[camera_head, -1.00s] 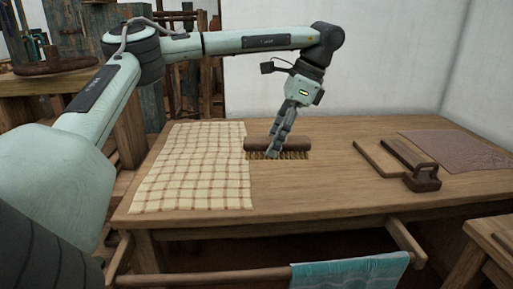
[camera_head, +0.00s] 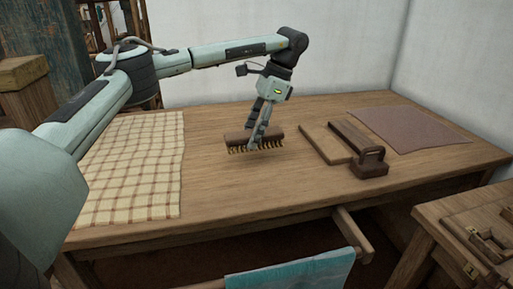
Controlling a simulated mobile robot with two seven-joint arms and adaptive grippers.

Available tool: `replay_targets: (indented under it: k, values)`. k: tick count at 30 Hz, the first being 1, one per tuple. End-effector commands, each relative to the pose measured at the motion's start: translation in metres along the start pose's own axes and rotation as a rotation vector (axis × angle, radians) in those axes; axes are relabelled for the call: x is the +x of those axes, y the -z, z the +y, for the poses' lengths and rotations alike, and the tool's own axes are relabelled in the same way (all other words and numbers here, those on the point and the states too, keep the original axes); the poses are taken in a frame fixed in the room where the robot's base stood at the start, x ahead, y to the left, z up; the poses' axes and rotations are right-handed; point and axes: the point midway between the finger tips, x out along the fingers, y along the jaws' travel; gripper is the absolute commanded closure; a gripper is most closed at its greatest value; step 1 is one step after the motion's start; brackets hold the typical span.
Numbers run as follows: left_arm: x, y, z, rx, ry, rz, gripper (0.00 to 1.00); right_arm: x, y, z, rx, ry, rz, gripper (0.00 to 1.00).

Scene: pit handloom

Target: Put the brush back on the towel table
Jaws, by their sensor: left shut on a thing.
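The brush (camera_head: 238,138) has a dark brown wooden back and pale bristles pointing down. My left gripper (camera_head: 258,142) is shut on the brush and holds it over the middle of the wooden table (camera_head: 225,203). Whether the bristles touch the tabletop I cannot tell. A cream checked towel (camera_head: 135,165) lies flat on the left part of the same table, to the left of the brush. My right gripper is not in view.
A flat board (camera_head: 325,143), a dark wooden block with a handle (camera_head: 369,164) and a brown cloth (camera_head: 410,128) lie on the table's right side. A teal cloth (camera_head: 290,275) hangs on a rail in front. A smaller table (camera_head: 440,218) stands at right.

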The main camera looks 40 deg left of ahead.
Motion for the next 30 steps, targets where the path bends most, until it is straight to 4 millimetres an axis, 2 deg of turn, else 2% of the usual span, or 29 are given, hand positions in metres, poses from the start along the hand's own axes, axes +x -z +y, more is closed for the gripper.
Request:
replay_targets:
  k: [1, 3, 8, 15, 23, 24, 28, 30]
  values:
    - [0.002, 0.011, -0.001, 0.002, -0.002, -0.001, 0.82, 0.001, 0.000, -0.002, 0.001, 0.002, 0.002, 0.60]
    - [0.003, 0.019, -0.004, -0.001, 0.000, 0.000, 0.82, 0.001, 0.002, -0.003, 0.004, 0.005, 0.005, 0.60]
    - [0.007, 0.029, -0.005, 0.001, -0.001, -0.001, 0.82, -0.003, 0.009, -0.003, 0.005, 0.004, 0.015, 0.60]
    - [0.038, 0.040, -0.005, 0.001, -0.003, -0.001, 0.82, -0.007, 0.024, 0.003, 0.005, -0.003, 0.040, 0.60]
    - [0.041, 0.042, -0.006, -0.001, 0.000, 0.000, 0.82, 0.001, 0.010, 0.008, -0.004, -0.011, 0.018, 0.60]
    - [0.041, 0.042, -0.006, -0.001, 0.000, 0.000, 0.51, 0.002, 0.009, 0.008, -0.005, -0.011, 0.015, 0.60]
    - [0.041, 0.042, -0.006, -0.001, 0.000, 0.000, 0.35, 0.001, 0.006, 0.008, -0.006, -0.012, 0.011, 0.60]
    - [0.041, 0.042, -0.006, -0.001, 0.000, 0.000, 0.34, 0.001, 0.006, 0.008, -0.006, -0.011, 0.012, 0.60]
